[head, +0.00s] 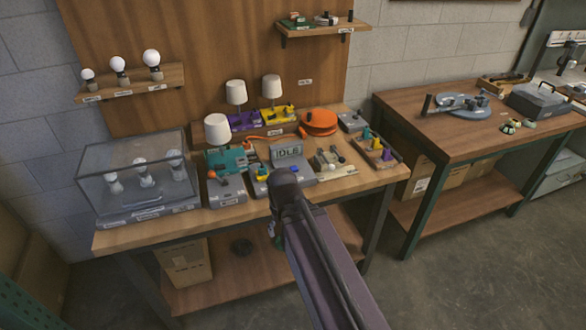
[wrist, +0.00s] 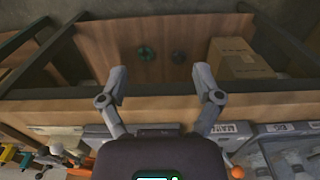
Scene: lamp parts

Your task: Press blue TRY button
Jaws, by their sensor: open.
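A small yellow and blue part (head: 261,174) sits just left of my arm. My gripper is open and empty in the wrist view (wrist: 160,75), its two fingers spread apart over the bench's front edge and lower shelf. In the head view it is mostly hidden behind my arm.
A teal lamp base (head: 226,160) with a white shade stands left of the screen unit. A glass case with bulbs (head: 139,173) fills the bench's left end. An orange disc-shaped part (head: 319,122) lies behind. A cardboard box (wrist: 238,60) stands on the lower shelf.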

